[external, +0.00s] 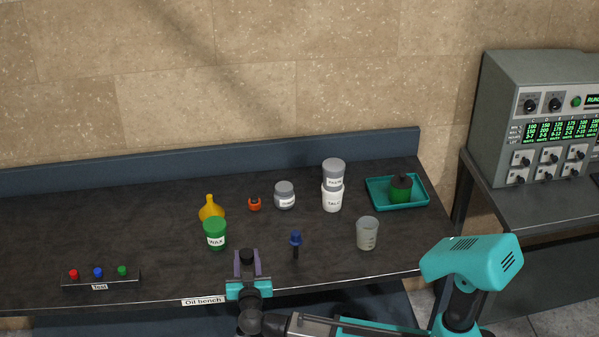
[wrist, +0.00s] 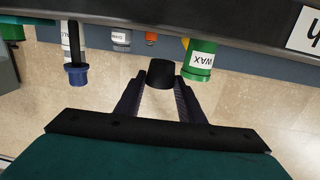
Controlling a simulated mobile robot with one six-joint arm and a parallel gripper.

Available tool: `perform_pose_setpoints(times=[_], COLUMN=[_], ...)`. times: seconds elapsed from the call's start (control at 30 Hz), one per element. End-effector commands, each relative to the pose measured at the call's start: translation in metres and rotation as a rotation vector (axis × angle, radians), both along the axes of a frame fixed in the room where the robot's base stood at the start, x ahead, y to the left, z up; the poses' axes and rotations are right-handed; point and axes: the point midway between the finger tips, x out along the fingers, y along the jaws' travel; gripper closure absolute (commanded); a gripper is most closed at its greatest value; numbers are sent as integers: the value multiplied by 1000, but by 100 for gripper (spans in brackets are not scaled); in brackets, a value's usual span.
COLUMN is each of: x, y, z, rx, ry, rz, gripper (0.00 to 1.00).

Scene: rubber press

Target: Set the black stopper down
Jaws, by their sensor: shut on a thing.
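The black stopper (external: 246,257) is between the two fingers of my gripper (external: 247,264) near the front edge of the bench. In the wrist view the stopper (wrist: 161,73) sits at the fingertips, and my gripper (wrist: 160,88) is shut on it. It appears held above the dark bench top (external: 150,245); the exact gap underneath cannot be told. The green jar labelled WAX (external: 215,234) stands behind and left of my gripper, apart from it. It also shows in the wrist view (wrist: 199,62).
A blue-topped tool (external: 296,241) stands close right of my gripper, with a clear beaker (external: 367,233) farther right. Behind are a yellow funnel (external: 210,209), an orange item (external: 254,204), grey and white jars (external: 333,195) and a teal tray (external: 371,200). A test rack (external: 100,281) is at front left.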

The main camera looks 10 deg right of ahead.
Motion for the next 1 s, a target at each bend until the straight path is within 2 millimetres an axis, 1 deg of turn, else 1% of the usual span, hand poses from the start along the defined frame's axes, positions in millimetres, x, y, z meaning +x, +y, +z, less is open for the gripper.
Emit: perform_pose_setpoints(times=[0.03, 0.13, 0.57, 0.67, 0.9, 1.0], x=[4, 6, 7, 7, 7, 7], y=[4, 7, 7, 7, 7, 7], z=[0, 0, -3, -8, -30, -35], rx=[0, 1, 0, -1, -2, 0], ry=[0, 0, 0, 0, 1, 0], rz=[-1, 0, 0, 0, 0, 0], gripper=[87, 87, 87, 87, 87, 87])
